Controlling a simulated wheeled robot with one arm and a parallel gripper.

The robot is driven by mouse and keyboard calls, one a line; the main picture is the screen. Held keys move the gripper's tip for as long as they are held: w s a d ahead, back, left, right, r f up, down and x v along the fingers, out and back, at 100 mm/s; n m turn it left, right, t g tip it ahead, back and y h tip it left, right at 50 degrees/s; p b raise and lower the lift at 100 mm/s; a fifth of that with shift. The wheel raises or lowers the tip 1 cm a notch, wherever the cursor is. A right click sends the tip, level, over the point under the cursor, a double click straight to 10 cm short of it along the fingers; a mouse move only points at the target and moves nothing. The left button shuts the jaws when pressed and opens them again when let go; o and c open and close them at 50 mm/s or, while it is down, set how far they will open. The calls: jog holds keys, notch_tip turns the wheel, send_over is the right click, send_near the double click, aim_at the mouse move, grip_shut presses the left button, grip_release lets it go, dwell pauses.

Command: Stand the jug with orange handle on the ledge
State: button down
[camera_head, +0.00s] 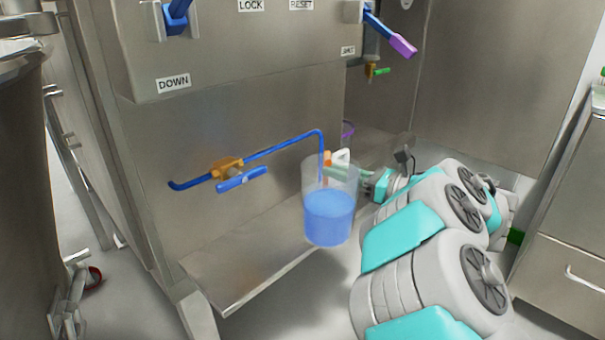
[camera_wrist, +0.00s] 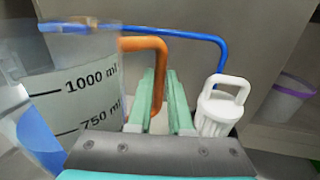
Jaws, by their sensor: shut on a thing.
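The jug with the orange handle (camera_head: 330,212) is clear and holds blue liquid to about half its height. It looks upright in the head view; its marked wall (camera_wrist: 75,95) fills the left of the wrist view. My gripper (camera_wrist: 160,98) is shut on the orange handle (camera_wrist: 150,45), one finger on each side. In the head view my gripper (camera_head: 345,171) is behind and right of the jug, partly hidden. The steel ledge (camera_head: 238,268) runs along the cabinet's foot. The jug is in front of its right part; I cannot tell whether they touch.
A blue pipe (camera_head: 285,142) with an orange valve (camera_head: 226,167) bends down at the jug; its end shows through or over the wall. A white lidded vessel (camera_wrist: 218,112) is close to my right finger. A purple-rimmed container (camera_wrist: 285,105) stands farther right. The ledge's left part is clear.

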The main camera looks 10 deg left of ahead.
jog(key=shift+w+a+f+p, duration=0.15)
jog(key=shift+w+a+f, duration=0.55)
jog(key=shift+w+a, duration=0.5)
jog(key=shift+w+a+f+p, duration=0.1)
jog(key=shift+w+a+f, duration=0.6)
jog(key=shift+w+a, duration=0.45)
jog(key=shift+w+a+f+p, duration=0.15)
jog(key=shift+w+a+f, duration=0.55)
jog(key=shift+w+a, duration=0.45)
jog(key=shift+f, duration=0.15)
jog(key=c, duration=1.1)
grip_release()
jog(key=b+v, duration=0.1)
jog(key=v, duration=1.1)
